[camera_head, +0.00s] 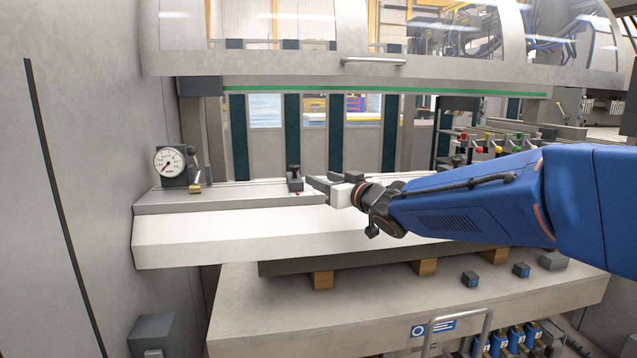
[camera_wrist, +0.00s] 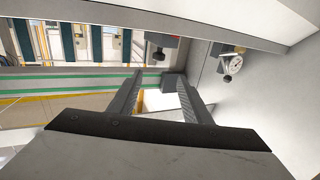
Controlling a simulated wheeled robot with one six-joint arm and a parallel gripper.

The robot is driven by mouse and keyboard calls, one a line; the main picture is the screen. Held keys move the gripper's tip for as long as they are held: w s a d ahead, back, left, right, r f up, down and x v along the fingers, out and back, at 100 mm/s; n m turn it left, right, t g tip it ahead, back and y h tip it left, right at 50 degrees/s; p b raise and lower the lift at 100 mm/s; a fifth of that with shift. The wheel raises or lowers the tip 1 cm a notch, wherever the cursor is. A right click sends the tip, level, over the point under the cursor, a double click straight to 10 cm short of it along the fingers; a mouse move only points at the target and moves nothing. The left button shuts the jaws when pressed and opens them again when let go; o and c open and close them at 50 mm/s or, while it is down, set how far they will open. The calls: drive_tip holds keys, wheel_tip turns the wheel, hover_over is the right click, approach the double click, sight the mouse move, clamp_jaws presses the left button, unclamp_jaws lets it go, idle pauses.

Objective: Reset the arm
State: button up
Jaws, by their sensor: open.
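My arm is stretched out to the left over the white machine bed (camera_head: 230,236) in the head view. My gripper (camera_head: 320,186) is at its end, pointing left. In the wrist view my gripper (camera_wrist: 160,80) has its two dark fingers spread apart, with nothing between them. In the head view a small dark block with a knob (camera_head: 294,180) stands on the bed just left of the fingertips. I cannot tell whether they touch.
A round dial gauge (camera_head: 170,162) with a brass valve (camera_head: 195,188) stands at the bed's left end. A grey wall (camera_head: 80,180) closes the left side. A glazed hood with a handle (camera_head: 373,61) is above. Below is a lower table (camera_head: 245,300) with small dark blocks.

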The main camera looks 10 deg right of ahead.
drive_tip(key=s+d+f+m+g+h, duration=0.2)
drive_tip(key=s+d+f+h, duration=0.2)
drive_tip(key=s+d+f, duration=0.3)
drive_tip(key=s+d+f+m+g+h, duration=0.2)
drive_tip(key=s+d+f+g+h, duration=0.25)
drive_tip(key=s, duration=0.45)
drive_tip(key=s+f+g, duration=0.1)
drive_tip(key=s+f, duration=0.3)
drive_tip(key=s, duration=0.4)
drive_tip(key=s+f+g+y, duration=0.1)
drive_tip(key=s+f+g, duration=0.1)
drive_tip(key=s+f, duration=0.3)
drive_tip(key=s+f+g, duration=0.2)
drive_tip(key=s+f, duration=0.3)
drive_tip(key=s, duration=0.6)
drive_tip(key=shift+d+y, duration=0.35)
